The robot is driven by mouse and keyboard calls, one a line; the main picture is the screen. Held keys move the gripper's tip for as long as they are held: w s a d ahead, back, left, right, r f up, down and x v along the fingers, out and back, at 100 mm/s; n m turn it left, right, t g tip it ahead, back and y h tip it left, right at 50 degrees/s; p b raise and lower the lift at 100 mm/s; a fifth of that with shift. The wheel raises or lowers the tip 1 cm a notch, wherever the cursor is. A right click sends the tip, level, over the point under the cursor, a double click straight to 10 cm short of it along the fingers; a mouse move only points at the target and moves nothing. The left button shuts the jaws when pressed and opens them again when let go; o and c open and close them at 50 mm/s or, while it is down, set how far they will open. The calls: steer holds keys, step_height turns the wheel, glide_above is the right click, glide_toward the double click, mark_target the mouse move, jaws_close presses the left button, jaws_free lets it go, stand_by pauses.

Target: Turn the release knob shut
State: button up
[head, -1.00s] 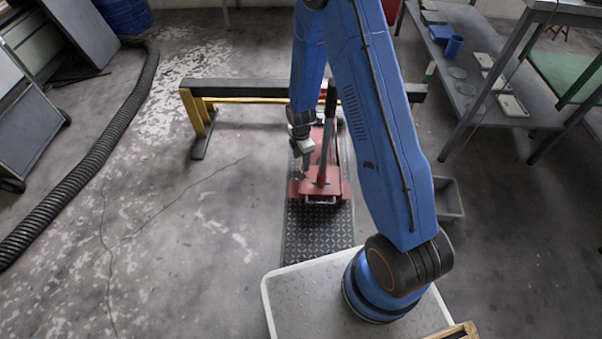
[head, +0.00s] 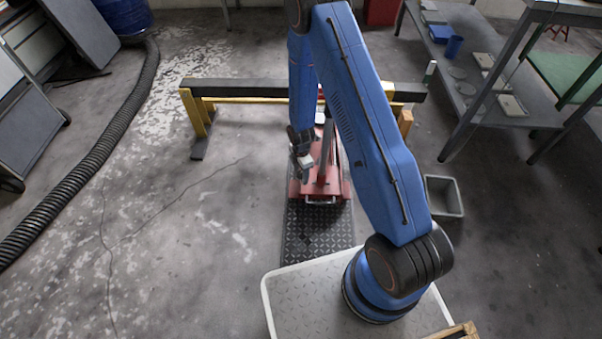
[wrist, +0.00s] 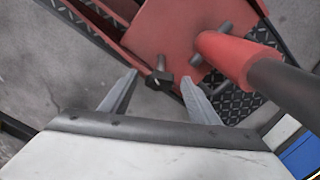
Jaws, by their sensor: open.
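A red floor jack (head: 336,189) stands on a dark tread-plate strip, its lever (head: 326,148) rising from it. In the wrist view the red plate of the jack (wrist: 175,28) fills the top middle. A small black knob (wrist: 159,78) sits at the plate's near edge. My gripper (wrist: 158,80) is open, with one finger either side of the knob in the picture; I see no finger touching it. In the head view my gripper (head: 304,163) hangs just left of the lever, and the knob is too small to make out.
The lever's red socket (wrist: 228,56) and dark bar lie close to the right finger in the wrist view. A yellow-legged beam (head: 245,89) crosses behind the jack. A grey bin (head: 443,196) stands at right. The floor at left is clear beside a black hose (head: 88,165).

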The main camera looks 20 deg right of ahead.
steer(key=c, duration=1.1)
steer(key=shift+o, duration=0.2)
steer(key=shift+m+t, duration=0.4)
steer(key=shift+m, duration=0.2)
steer(key=shift+s+m+t, duration=0.15)
steer(key=shift+m+t, duration=0.25)
steer(key=shift+m, duration=0.1)
steer(key=o, duration=1.1)
steer(key=shift+c, duration=0.2)
steer(key=shift+r, duration=0.1)
